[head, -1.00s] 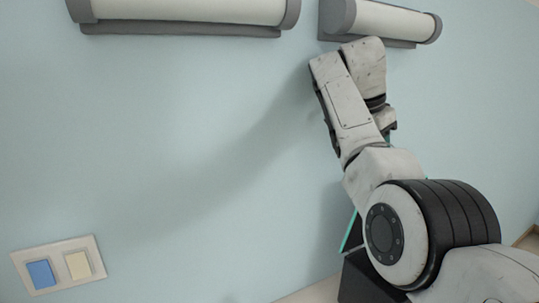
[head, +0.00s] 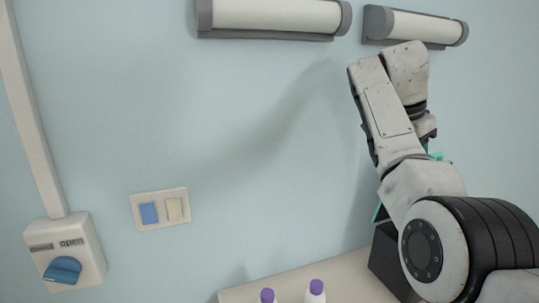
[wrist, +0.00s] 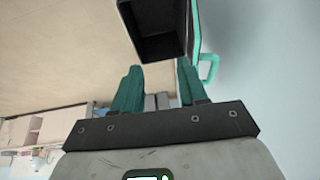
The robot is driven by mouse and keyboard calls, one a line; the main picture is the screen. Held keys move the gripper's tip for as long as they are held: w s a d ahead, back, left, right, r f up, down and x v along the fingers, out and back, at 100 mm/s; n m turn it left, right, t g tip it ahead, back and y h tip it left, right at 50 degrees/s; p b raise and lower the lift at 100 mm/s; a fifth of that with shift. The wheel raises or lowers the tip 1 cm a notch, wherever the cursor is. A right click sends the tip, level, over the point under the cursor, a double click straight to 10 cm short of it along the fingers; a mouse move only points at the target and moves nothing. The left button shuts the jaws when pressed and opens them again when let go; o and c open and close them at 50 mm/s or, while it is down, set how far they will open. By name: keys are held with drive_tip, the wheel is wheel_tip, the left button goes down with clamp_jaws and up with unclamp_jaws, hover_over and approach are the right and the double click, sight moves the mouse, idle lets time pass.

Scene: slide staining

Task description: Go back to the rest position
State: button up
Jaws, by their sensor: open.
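My gripper (wrist: 159,66) shows in the wrist view with its two teal fingers spread apart and nothing between them. A dark, open-topped box (wrist: 152,48) is just beyond the fingertips, apart from them as far as I can tell. In the head view my folded arm stands at the right and hides most of my gripper. Small teal parts show behind the arm, but I cannot tell what they belong to. A dark block (head: 384,262) stands on the bench beside the arm.
Two purple-capped bottles (head: 316,292) stand on the pale bench (head: 345,280). On the wall are a switch plate (head: 160,209), a box marked "open" with a blue knob (head: 62,270), and two lamps (head: 275,15). A teal handle (wrist: 209,68) is right of the fingers.

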drive_tip(key=s+a+f+n+t+y, duration=0.1)
drive_tip(key=s+f+n, duration=0.3)
drive_tip(key=f, duration=1.2)
drive_tip(key=s+f+n, duration=0.3)
drive_tip(key=s+f, duration=0.3)
drive_tip(key=f, duration=1)
drive_tip(key=s+a+f+n+y, duration=0.1)
drive_tip(key=s+f, duration=0.4)
drive_tip(key=s, duration=0.8)
drive_tip(key=s+a+f+n+g, duration=0.1)
drive_tip(key=s+f+n, duration=0.2)
drive_tip(key=s, duration=1)
drive_tip(key=s+a+f+n+g+y, duration=0.1)
drive_tip(key=s+f, duration=0.5)
drive_tip(key=s, duration=0.7)
drive_tip(key=shift+s+f+n+y, duration=0.3)
drive_tip(key=shift+f+n, duration=0.1)
drive_tip(key=shift+n, duration=0.2)
